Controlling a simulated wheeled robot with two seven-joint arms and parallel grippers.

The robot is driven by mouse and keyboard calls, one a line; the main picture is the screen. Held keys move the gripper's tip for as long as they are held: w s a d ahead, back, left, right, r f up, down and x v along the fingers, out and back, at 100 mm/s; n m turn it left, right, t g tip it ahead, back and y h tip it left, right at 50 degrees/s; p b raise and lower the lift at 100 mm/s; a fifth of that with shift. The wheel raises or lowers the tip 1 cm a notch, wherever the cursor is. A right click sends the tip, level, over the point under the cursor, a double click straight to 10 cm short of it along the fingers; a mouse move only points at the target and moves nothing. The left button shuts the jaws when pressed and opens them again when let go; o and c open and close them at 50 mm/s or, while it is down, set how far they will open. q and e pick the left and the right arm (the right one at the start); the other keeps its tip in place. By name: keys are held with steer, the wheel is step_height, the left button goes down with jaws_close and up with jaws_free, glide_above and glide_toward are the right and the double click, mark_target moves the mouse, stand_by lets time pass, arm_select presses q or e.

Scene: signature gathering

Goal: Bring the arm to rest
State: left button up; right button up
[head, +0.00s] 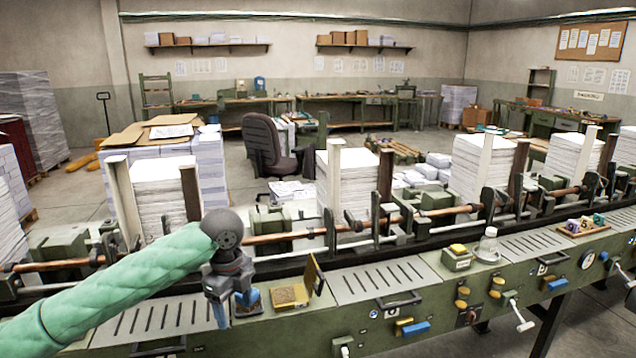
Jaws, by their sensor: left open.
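My left arm (130,285) comes in from the lower left in a green padded sleeve. It reaches over the front of the green gathering machine (380,285). My left gripper (233,308) hangs below the dark round wrist, pointing down over the machine's slotted top. Its fingers are small in the picture and are apart. A small blue item shows right beside the fingers; I cannot tell whether they touch it. My right gripper is out of view.
An open box (290,296) with a raised lid stands just right of the gripper. Paper stacks (347,190) stand between posts behind the rail (270,238).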

arm_select(q)
steer(key=s+d+f+n+t+h, duration=0.1)
steer(key=s+d+f+n+h, duration=0.1)
steer(key=s+d+f+n, duration=0.45)
steer(key=s+d+f+n+t+h, duration=0.2)
steer(key=s+d+f+n, duration=0.15)
steer(key=s+f, duration=0.65)
steer(key=s+a+f+n+y, duration=0.2)
steer(key=s+a+f+n, duration=0.45)
steer(key=s, duration=0.25)
steer(key=s+a+f+n+y, duration=0.2)
steer(key=s+a+f+n, duration=0.4)
steer(key=s, duration=0.3)
steer(key=s+d+f, duration=0.1)
steer(key=s+f, duration=0.1)
steer(key=f, duration=1.7)
steer(key=s+d+f+g, duration=0.1)
steer(key=s+d+f, duration=0.1)
steer(key=f, duration=1.8)
steer(key=shift+s+m+g+h, duration=0.3)
steer(key=shift+s+m, duration=0.1)
steer(key=shift+m, duration=0.05)
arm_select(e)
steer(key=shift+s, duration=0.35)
